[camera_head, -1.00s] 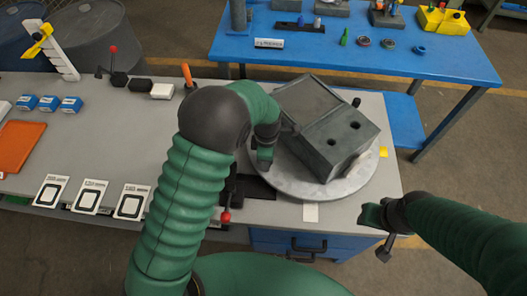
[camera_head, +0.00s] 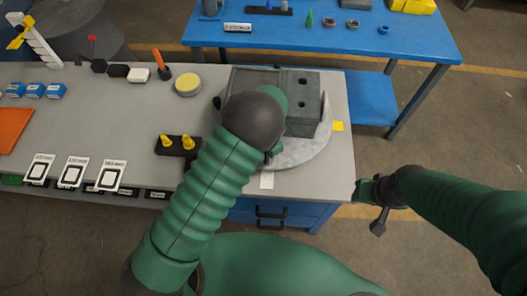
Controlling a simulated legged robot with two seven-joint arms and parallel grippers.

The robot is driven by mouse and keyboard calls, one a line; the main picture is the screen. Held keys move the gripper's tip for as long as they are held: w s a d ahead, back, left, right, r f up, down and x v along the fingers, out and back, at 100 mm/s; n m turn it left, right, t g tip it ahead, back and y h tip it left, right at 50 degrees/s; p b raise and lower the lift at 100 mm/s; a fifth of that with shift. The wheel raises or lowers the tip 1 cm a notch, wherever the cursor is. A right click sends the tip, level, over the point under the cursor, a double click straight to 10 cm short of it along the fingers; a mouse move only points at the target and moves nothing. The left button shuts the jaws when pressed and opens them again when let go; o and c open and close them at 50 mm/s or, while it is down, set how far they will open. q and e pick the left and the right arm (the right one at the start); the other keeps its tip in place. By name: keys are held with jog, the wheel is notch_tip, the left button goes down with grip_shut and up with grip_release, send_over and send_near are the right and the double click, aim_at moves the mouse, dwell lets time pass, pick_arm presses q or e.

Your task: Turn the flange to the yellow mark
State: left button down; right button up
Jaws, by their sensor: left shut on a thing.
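The flange is a round grey disc (camera_head: 313,150) on the bench, carrying a dark grey block (camera_head: 302,118) with two holes on its right part. The yellow mark (camera_head: 338,126) is a small square on the bench, just right of the disc's edge. A white mark (camera_head: 267,180) lies at the near edge. My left arm covers the disc's left and near part. My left gripper (camera_head: 274,155) is at the flange's near side, shut on it; its jaws are mostly hidden by my arm. My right gripper (camera_head: 367,190) is off the bench's right edge, apart from the flange; its jaws are unclear.
Left of the flange are a black holder (camera_head: 178,146) with yellow pegs and a round yellow-topped piece (camera_head: 187,84). White cards (camera_head: 71,172) lie at the front left. A blue table (camera_head: 325,38) stands behind. The floor to the right is free.

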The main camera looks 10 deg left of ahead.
pick_arm(q)
jog(key=shift+w+d, duration=0.1)
jog(key=shift+d, duration=0.45)
pick_arm(e)
jog(key=shift+d+r, duration=0.15)
jog(key=shift+d, duration=0.25)
pick_arm(q)
jog(key=shift+a, duration=0.2)
pick_arm(e)
jog(key=shift+a, duration=0.2)
pick_arm(q)
jog(key=c, duration=1.1)
grip_release()
jog(key=shift+d, duration=0.1)
jog(key=shift+r, duration=0.1)
pick_arm(e)
jog(key=shift+r, duration=0.1)
pick_arm(q)
notch_tip(320, 180, up, 17)
jog(key=p, duration=1.5)
jog(key=shift+f, duration=0.2)
pick_arm(e)
jog(key=w+v, duration=0.3)
jog(key=v, duration=1.1)
jog(key=shift+v, duration=0.75)
pick_arm(q)
jog(key=shift+w, duration=0.1)
pick_arm(e)
jog(key=shift+w, duration=0.3)
